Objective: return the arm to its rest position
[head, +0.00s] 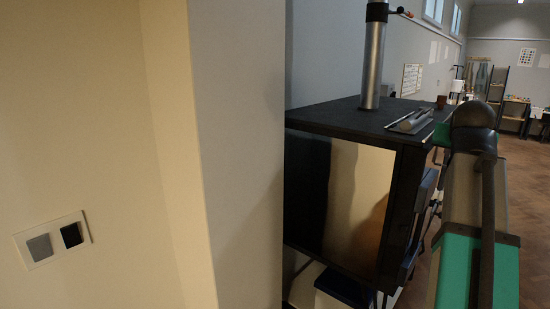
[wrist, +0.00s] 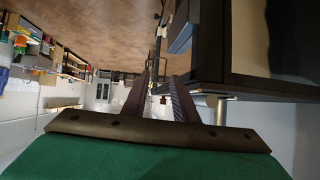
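My arm (head: 462,215) rises at the right of the head view, with green and grey links and a dark rounded joint at its top. My gripper (wrist: 161,82) shows in the wrist view as two dark fingers on a brown bar in front of a green body. The fingers stand apart with nothing between them, so it is open and empty. In the head view the fingers are not visible. The wrist picture is upside down, with the floor at the top. The dark cabinet (wrist: 275,78) stands to the right of the fingers there.
The black cabinet (head: 307,190) with a shiny front panel stands close left of my arm. A metal pipe (head: 373,65), metal tools (head: 411,122) and a brown cup (head: 441,102) are on its top. A pale wall (head: 235,150) fills the left. Open floor (head: 525,190) lies right.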

